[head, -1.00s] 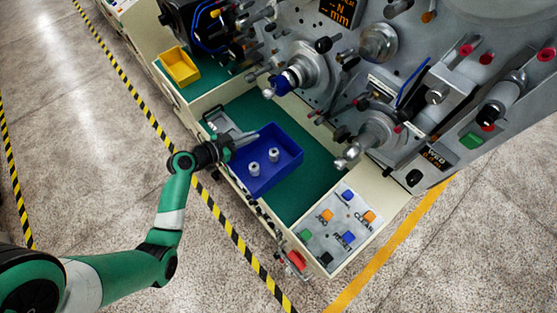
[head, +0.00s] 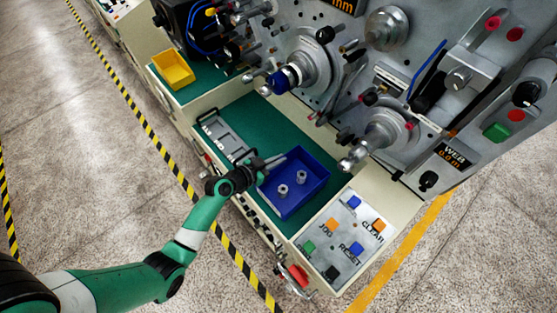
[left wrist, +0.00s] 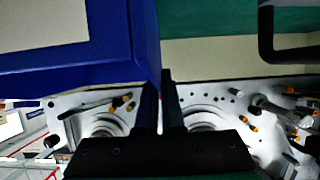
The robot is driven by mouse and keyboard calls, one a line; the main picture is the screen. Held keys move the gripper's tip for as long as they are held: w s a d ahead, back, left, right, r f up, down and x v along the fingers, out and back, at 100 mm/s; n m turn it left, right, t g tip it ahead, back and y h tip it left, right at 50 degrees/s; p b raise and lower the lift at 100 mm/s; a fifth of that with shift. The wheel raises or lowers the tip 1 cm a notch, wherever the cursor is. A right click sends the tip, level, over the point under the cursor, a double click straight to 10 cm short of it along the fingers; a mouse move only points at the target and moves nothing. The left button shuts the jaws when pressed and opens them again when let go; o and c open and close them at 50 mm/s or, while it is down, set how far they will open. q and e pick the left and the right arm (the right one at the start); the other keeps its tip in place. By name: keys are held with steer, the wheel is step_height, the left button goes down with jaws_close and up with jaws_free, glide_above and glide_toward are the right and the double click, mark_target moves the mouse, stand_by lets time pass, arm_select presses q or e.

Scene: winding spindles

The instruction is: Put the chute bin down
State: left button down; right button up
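The chute bin is a blue open box (head: 312,189) low over the green work surface, beside the button panel. I cannot tell whether its underside touches the surface. Two small silver pieces (head: 282,190) stand inside it. My left gripper (head: 270,162) is at the bin's left upper corner and looks shut on its wall. In the left wrist view the fingers (left wrist: 162,85) are close together at the edge of the blue wall (left wrist: 120,50), which fills the upper left. My right gripper is not in view.
A grey metal tray (head: 222,136) lies on the green surface (head: 262,128) left of the bin. A button panel (head: 345,235) is at the right. Spindles (head: 365,155) of the grey machine stick out above and behind. A yellow bin (head: 172,69) sits far left.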

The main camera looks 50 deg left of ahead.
arm_select(q)
steer(key=c, duration=1.5)
jaws_free()
steer(key=o, duration=0.4)
steer(key=shift+o, duration=0.2)
steer(key=shift+r, duration=0.2)
steer(key=p+v, duration=0.1)
steer(key=v, duration=1.1)
